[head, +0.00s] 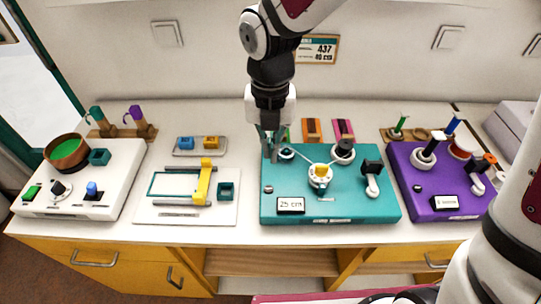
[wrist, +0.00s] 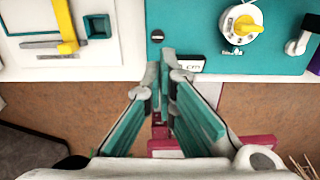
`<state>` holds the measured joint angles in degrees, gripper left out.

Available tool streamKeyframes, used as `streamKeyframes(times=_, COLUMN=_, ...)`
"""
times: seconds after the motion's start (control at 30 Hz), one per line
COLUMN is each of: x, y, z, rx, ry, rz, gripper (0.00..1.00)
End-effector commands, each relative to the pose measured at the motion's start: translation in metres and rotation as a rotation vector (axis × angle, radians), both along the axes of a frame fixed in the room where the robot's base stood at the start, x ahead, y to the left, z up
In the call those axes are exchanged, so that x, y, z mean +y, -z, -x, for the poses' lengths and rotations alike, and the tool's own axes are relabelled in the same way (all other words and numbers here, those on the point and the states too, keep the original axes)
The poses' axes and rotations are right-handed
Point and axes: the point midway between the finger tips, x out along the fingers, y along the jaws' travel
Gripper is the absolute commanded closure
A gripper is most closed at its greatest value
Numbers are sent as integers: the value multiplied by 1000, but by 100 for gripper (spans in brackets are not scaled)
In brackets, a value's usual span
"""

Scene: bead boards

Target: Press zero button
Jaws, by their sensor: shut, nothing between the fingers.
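The teal board (head: 350,207) stands mid-counter. A small dark round button (head: 268,189) sits near its front left corner, just behind the display reading 25 cm (head: 291,205). The button also shows in the wrist view (wrist: 157,36); no zero label is legible. My gripper (head: 274,157) is shut and empty, above the left part of the board. In the wrist view my gripper's fingertips (wrist: 161,58) point towards the button, which is uncovered and beyond them in the picture. Their height above the board is hard to tell.
A white dial with a yellow knob (head: 323,171) and a grey lever (head: 372,185) stand on the teal board. A white board with a yellow slider (head: 204,180) lies to the left. A purple board (head: 467,209) with another display is at the right.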

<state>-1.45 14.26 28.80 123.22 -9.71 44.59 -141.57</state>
Motion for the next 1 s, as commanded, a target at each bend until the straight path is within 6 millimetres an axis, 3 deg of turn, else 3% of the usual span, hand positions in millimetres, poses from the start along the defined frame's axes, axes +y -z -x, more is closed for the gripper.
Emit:
streamKeyframes(times=0.5, x=0, y=99, z=1, rx=4, ry=-2, rz=2, gripper=100)
streamKeyframes(times=0.7, x=0, y=119, z=0, rx=1, ry=-2, rz=1, gripper=100)
streamKeyframes(times=1.0, x=0, y=124, z=0, rx=0, ry=0, rz=1, gripper=100)
